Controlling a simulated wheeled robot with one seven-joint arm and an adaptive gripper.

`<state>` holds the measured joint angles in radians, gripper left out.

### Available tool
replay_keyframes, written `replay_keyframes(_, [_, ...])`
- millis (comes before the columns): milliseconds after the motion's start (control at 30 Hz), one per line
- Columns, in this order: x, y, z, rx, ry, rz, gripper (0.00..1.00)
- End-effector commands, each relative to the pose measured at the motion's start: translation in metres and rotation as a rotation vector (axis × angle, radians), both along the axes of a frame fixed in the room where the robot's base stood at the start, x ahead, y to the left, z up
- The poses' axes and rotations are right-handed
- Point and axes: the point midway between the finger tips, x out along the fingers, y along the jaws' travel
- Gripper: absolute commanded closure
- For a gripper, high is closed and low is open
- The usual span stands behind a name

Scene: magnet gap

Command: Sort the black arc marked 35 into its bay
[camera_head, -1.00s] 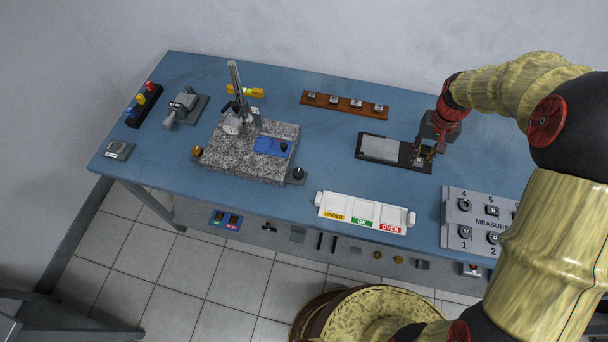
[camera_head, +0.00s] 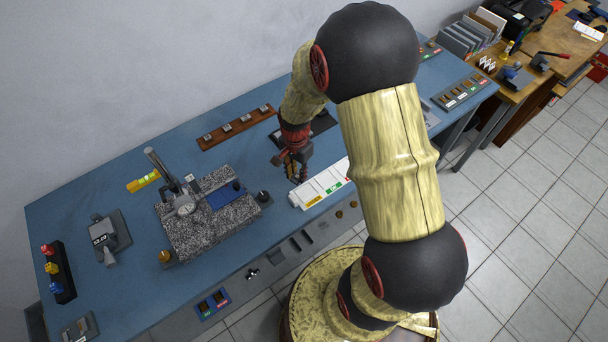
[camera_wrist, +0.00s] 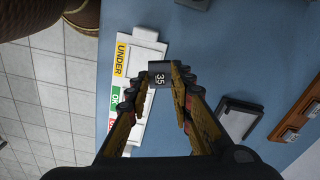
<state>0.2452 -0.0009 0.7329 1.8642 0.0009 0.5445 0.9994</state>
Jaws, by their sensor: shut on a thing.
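The black arc marked 35 (camera_wrist: 159,78) is between my fingertips in the wrist view, its white number facing the camera. My gripper (camera_wrist: 160,82) is shut on it. In the head view my gripper (camera_head: 294,178) hangs above the table beside the left end of the white sorting tray (camera_head: 312,195); the arc is too small to make out there. The tray also shows in the wrist view (camera_wrist: 146,60), to the left of and below the arc, with UNDER and OK labels readable and a red one partly hidden by a finger.
The granite block (camera_head: 215,228) with a dial gauge stands left of my gripper. A brown rack (camera_head: 236,127) with small pieces lies behind. In the wrist view a dark-framed plate (camera_wrist: 238,118) lies to the right. Blue tabletop is bare between tray and plate.

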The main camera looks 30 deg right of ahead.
Motion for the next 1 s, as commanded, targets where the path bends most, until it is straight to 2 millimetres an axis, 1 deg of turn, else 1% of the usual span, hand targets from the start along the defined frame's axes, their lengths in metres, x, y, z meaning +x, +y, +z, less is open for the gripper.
replay_keyframes(33, [-0.010,-0.006,0.000,0.001,0.001,-0.082,1.00])
replay_keyframes(100, [-0.018,-0.011,-0.002,0.000,0.000,-0.173,1.00])
replay_keyframes(200, [-0.026,-0.015,-0.005,0.001,-0.001,-0.257,1.00])
replay_keyframes(267, [-0.029,-0.016,-0.006,0.001,-0.001,-0.282,1.00])
replay_keyframes(733, [-0.029,-0.016,-0.006,0.001,-0.003,-0.293,1.00])
replay_keyframes(1000, [-0.029,-0.016,-0.020,0.001,-0.003,-0.292,1.00])
